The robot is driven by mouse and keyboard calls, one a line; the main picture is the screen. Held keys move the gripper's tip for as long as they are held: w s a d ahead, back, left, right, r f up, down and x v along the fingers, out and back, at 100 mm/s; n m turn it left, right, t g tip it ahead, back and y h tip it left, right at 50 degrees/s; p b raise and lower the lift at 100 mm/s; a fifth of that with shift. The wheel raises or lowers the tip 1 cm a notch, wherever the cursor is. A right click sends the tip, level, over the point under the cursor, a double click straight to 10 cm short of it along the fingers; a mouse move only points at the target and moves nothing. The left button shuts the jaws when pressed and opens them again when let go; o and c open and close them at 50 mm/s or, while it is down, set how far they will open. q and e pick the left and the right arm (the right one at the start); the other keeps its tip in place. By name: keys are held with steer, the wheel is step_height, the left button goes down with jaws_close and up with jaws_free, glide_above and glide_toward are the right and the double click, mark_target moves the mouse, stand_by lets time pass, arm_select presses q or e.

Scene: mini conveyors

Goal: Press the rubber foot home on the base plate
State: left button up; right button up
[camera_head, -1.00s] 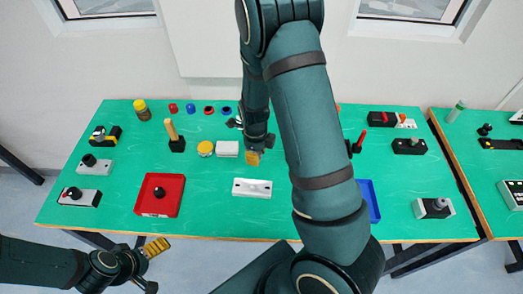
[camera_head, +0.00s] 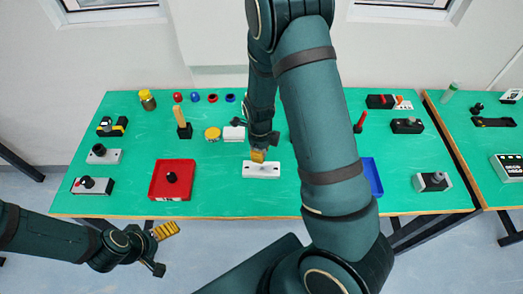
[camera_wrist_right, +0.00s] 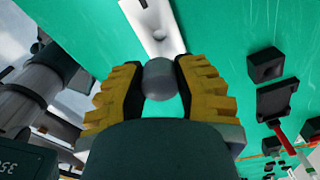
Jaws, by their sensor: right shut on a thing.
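The white base plate (camera_head: 250,172) lies flat near the front middle of the green table, with a dark hole or mark at each end. My right gripper (camera_head: 258,155) is above its far edge. In the right wrist view my right gripper (camera_wrist_right: 160,85) is shut on a grey rounded piece, which I take for the rubber foot (camera_wrist_right: 160,76). The base plate (camera_wrist_right: 150,18) is beyond it there, with a recess near the piece; I cannot tell whether they touch. My left gripper (camera_head: 162,248) is open and empty in front of the table's front edge.
A red tray (camera_head: 155,191) with a dark round knob stands to the left. A blue tray (camera_head: 373,178) is partly behind my right arm. Bare table lies between red tray and plate.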

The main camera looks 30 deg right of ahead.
mark_target(261, 170)
steer(key=shift+f+b, duration=2.1)
steer(key=shift+f, duration=0.8)
steer(key=shift+p, duration=0.35)
steer(key=shift+f+b, duration=0.9)
steer(key=shift+f, duration=0.25)
steer(key=o, duration=0.9)
steer(key=shift+o, duration=0.2)
step_height(261, 170, up, 12)
steer(key=shift+w+a, duration=0.1)
